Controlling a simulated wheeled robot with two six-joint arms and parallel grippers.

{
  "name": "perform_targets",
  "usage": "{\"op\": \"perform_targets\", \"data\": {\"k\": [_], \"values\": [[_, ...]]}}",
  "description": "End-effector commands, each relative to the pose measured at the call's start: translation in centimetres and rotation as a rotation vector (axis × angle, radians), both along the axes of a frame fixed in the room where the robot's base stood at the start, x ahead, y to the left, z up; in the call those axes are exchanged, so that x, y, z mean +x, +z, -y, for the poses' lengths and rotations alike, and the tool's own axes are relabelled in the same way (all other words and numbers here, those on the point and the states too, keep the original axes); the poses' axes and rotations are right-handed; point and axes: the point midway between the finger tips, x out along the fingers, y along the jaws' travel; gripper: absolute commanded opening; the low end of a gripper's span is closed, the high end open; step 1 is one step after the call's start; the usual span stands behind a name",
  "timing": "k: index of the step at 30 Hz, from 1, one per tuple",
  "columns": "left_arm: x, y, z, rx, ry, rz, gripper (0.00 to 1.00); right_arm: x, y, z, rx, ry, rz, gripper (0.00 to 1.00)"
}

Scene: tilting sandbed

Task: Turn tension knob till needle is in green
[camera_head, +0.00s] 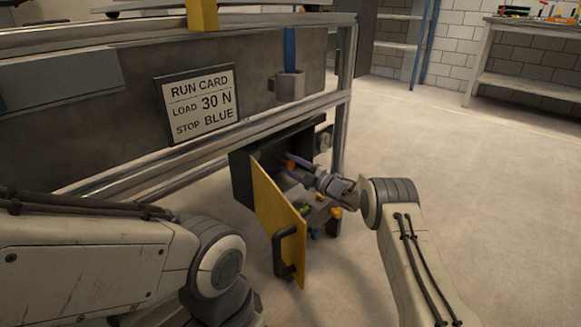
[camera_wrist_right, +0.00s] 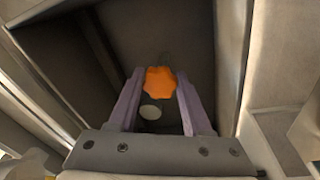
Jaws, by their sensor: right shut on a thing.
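An orange lobed knob (camera_wrist_right: 160,83) sits inside a dark box (camera_head: 242,180) under the bench. My right gripper (camera_wrist_right: 163,95) reaches into the box with its two purple fingers on either side of the knob, shut on it. In the head view the knob (camera_head: 290,164) is a small orange spot beside the right gripper (camera_head: 297,172). No needle or green band can be made out. My left gripper is out of view; only its arm shows at lower left.
The box's yellow door (camera_head: 278,222) with a dark handle (camera_head: 283,250) stands open between my arms. A run card (camera_head: 198,103) on the bench reads load 30 N, stop blue. A bench frame post (camera_head: 346,100) is close by. The floor at right is clear.

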Motion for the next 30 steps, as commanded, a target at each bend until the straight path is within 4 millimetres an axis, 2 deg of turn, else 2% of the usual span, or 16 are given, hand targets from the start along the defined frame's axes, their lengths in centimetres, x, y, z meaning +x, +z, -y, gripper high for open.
{"op": "perform_targets", "data": {"k": [22, 23, 24, 25, 30], "values": [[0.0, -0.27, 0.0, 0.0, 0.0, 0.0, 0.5, 0.0, -0.08, 0.17, -0.066, -0.002, 0.064, 0.0], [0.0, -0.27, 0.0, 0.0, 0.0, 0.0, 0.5, 0.0, -0.08, 0.17, -0.066, -0.002, 0.064, 0.53], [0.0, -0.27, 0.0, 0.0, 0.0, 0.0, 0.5, -0.01, -0.08, 0.17, -0.066, -0.002, 0.064, 0.68], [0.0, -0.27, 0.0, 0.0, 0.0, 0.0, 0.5, 0.0, -0.08, 0.16, -0.065, -0.002, 0.064, 0.78], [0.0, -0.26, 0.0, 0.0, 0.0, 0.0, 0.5, 0.0, -0.06, 0.02, -0.066, 0.0, 0.064, 0.78]]}}
